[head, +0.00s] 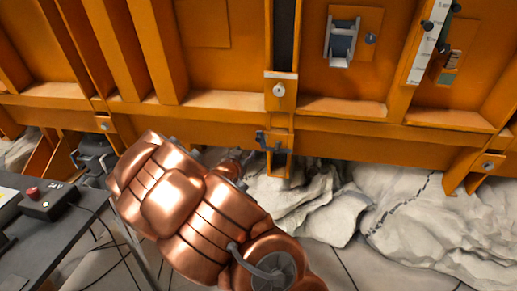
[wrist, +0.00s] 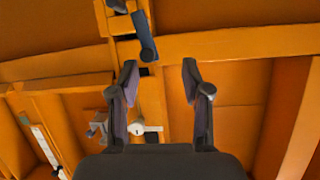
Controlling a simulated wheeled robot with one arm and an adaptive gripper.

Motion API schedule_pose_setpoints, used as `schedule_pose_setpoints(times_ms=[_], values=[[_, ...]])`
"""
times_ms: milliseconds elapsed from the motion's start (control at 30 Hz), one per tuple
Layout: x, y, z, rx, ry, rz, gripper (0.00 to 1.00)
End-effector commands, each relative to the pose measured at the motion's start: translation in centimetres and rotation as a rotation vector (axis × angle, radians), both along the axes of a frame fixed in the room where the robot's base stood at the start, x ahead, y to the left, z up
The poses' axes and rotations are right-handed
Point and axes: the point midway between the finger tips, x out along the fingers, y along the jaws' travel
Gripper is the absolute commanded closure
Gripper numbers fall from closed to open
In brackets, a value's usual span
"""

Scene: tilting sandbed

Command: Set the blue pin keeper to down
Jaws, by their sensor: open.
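The blue pin keeper (head: 263,140) is a small dark blue-grey piece on the orange bracket at the lower beam of the sandbed wall. It also shows in the wrist view (wrist: 146,40) as a short, slightly tilted bar beyond the fingertips. My gripper (wrist: 160,70) is open, with two dark fingers spread apart and nothing between them. The keeper lies apart from both fingers, nearer the left one in the wrist view. In the head view my copper arm reaches up toward the bracket and largely hides the gripper.
A silver lock (head: 279,90) sits on the upright above the keeper. A framed latch (head: 342,42) and a white scale (head: 421,52) are at upper right. Pale rocks (head: 430,220) lie below the wall. A grey bench with a red-button box (head: 42,202) stands at left.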

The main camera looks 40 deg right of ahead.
Motion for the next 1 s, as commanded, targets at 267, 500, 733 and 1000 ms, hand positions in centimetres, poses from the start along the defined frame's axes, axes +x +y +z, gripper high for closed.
schedule_pose_setpoints(times_ms=[267, 500, 733, 1000], values=[[-0.7, -2.7, -0.1, -0.176, -0.076, -0.05, 0.52], [-0.3, -3.8, 0.3, -0.192, -0.084, -0.055, 0.52], [0.8, -5.7, 0.4, -0.192, -0.087, -0.053, 0.52], [1.9, -8.0, 0.2, -0.189, -0.083, -0.053, 0.52]])
